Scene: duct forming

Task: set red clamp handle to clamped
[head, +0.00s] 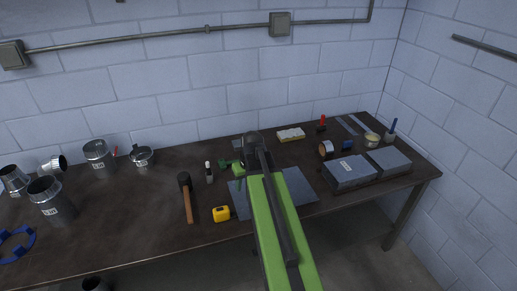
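The red clamp handle (322,119) stands roughly upright on a small dark base at the back right of the workbench, near the wall. It is small in the head view, and I cannot tell its exact angle. My green arm reaches up from the bottom middle over the bench. Small green parts that look like my gripper (231,165) show just left of the arm's far end, partly hidden by it. They are well to the left of the red handle and apart from it. I cannot make out the fingers or anything between them.
A grey sheet (296,190) lies under my arm. A hammer (187,198) and yellow tape measure (221,214) lie left of it. Several metal duct pieces (97,154) stand at the left. Grey boxes (352,172), a tape roll (326,149) and a pale block (291,134) are at the right.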

